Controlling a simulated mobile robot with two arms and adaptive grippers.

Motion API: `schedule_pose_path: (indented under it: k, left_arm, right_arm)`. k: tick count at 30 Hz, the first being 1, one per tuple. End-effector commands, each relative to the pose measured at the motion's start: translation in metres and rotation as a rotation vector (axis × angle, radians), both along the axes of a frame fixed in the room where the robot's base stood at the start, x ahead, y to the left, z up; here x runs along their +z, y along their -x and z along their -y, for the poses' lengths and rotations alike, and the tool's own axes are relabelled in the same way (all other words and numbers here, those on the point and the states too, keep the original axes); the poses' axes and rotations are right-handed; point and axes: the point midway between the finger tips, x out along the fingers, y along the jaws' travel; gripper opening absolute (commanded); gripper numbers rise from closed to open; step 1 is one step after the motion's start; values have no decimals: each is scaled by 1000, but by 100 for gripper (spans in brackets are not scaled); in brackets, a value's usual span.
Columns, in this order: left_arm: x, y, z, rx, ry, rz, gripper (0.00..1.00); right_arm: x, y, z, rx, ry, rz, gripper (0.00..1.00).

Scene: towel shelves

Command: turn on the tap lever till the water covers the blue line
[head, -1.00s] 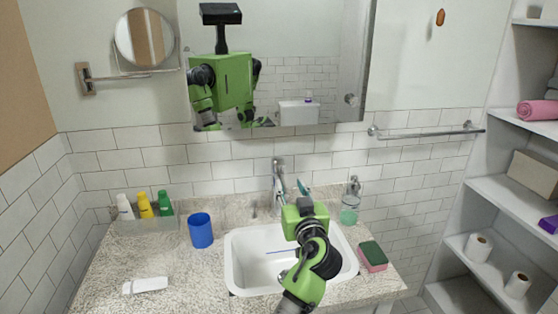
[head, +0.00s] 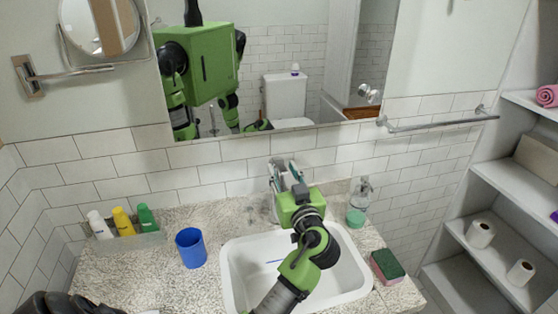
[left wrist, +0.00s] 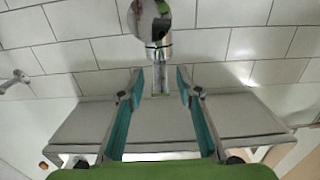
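The white sink basin (head: 236,290) is set in the speckled counter. A short piece of the blue line (head: 274,262) shows on its inside; my left arm crosses in front of the basin. I see no water in the visible part. The chrome tap is mostly hidden behind my left gripper (head: 287,165) in the head view. In the left wrist view the tap (left wrist: 155,25) stands just beyond the fingertips, roughly centred between them. The left gripper's teal-padded fingers are apart with nothing between them. I cannot tell whether they touch the tap. My right gripper is not in view.
A blue cup (head: 191,248) stands left of the basin, with a tray of bottles (head: 123,224) behind it. A soap dispenser (head: 358,204) and a sponge (head: 387,266) are on the right. A mirror cabinet (head: 300,60) hangs above. Shelves (head: 500,200) stand at right.

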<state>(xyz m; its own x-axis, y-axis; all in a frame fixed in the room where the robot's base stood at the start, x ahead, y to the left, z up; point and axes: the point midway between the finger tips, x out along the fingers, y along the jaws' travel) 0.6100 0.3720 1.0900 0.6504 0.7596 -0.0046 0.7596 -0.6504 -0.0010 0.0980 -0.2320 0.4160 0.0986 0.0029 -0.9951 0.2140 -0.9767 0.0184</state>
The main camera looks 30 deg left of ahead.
Motion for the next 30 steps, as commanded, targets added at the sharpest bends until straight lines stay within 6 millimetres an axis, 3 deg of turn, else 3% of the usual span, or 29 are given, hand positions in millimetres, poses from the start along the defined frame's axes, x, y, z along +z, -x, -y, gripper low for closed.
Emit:
schedule_pose_path:
  k: [4, 11, 15, 20, 23, 30]
  left_arm:
    - [0, 1, 2, 0, 0, 0, 32]
    - [0, 1, 2, 1, 0, 0, 32]
    - [0, 1, 1, 1, 1, -1, 0]
    - [0, 1, 1, 1, 2, -1, 0]
    - [6, 1, 0, 3, 23, -15, 0]
    - [24, -3, -5, 6, 150, -119, 0]
  right_arm:
    - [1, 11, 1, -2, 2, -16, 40]
    - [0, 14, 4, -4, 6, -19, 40]
    - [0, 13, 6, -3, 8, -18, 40]
    - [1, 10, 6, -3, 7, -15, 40]
    - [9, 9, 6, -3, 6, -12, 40]
    - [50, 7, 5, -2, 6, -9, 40]
